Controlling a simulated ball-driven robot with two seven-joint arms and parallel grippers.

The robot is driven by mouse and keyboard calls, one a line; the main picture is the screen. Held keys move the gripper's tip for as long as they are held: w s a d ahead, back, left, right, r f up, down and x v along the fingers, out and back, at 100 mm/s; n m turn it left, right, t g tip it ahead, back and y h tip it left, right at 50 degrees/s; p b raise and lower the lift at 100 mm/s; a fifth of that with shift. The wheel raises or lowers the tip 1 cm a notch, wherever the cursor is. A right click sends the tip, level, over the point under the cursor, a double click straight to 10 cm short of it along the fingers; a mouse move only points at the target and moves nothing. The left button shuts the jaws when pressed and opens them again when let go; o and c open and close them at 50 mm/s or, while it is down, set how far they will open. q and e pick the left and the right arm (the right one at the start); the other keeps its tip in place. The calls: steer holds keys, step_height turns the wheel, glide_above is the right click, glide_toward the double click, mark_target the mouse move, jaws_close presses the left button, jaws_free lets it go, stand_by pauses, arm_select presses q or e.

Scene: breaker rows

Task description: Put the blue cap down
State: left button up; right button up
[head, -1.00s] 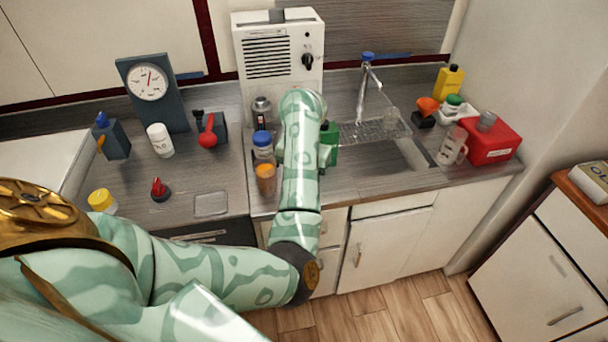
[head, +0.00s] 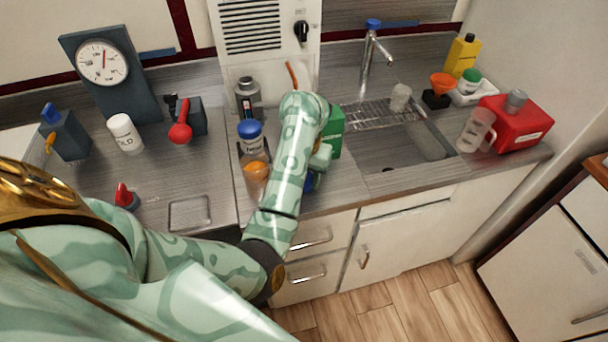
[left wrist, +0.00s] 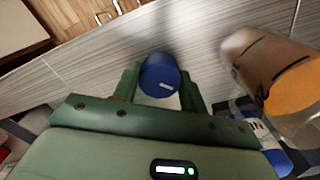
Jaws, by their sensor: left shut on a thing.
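The blue cap (left wrist: 160,75) is between the two green fingers of my left gripper (left wrist: 159,84) in the left wrist view, with the grey counter close below it. I cannot tell whether it touches the counter. In the head view a bit of the blue cap (head: 311,181) shows beside my left forearm, which hides most of the gripper. My left gripper is shut on the cap. My right gripper is not in view.
A container with orange contents (head: 256,172) stands just left of my left arm, before a blue-lidded bottle (head: 251,138). A green box (head: 335,132) is behind the arm. The sink (head: 405,150) lies to the right. The counter's front edge is close.

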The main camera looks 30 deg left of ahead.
arm_select(q)
steer(key=shift+d, duration=0.25)
steer(key=shift+f, duration=0.15)
steer(key=o, duration=0.9)
steer(key=shift+a, duration=0.1)
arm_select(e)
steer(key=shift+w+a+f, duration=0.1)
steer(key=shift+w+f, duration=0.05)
arm_select(q)
steer(key=shift+r, duration=0.2)
step_height(320, 180, up, 12)
steer(key=p, duration=0.6)
steer(key=shift+p, duration=0.3)
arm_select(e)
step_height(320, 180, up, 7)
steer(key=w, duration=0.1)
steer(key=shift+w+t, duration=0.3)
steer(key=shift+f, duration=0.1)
